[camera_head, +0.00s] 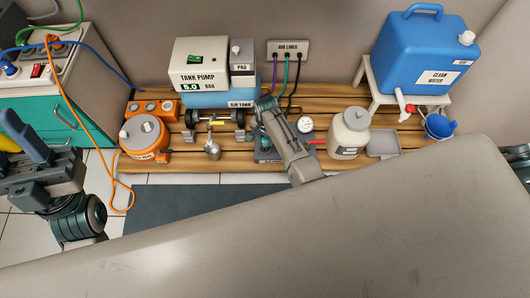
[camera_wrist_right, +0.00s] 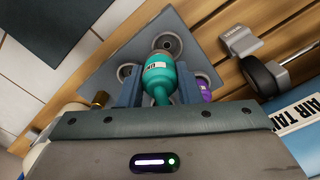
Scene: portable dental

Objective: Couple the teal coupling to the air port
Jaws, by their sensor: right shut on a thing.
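The teal coupling (camera_wrist_right: 158,80) is held between the two fingers of my right gripper (camera_wrist_right: 158,88) in the right wrist view. Its far end lies over or against a grey plate (camera_wrist_right: 110,60) with several round ports. A round port (camera_wrist_right: 167,43) shows just beyond the coupling; I cannot tell whether they touch. No readable label shows which port is the air port.
A purple fitting (camera_wrist_right: 204,90) sits close beside the right finger. The tank pump (camera_head: 205,65), a gauge (camera_head: 305,124) and a white jar (camera_head: 348,132) stand around the plate on the wooden platform. Hoses hang from the air lines panel (camera_head: 288,48). A grey surface (camera_head: 330,230) fills the foreground.

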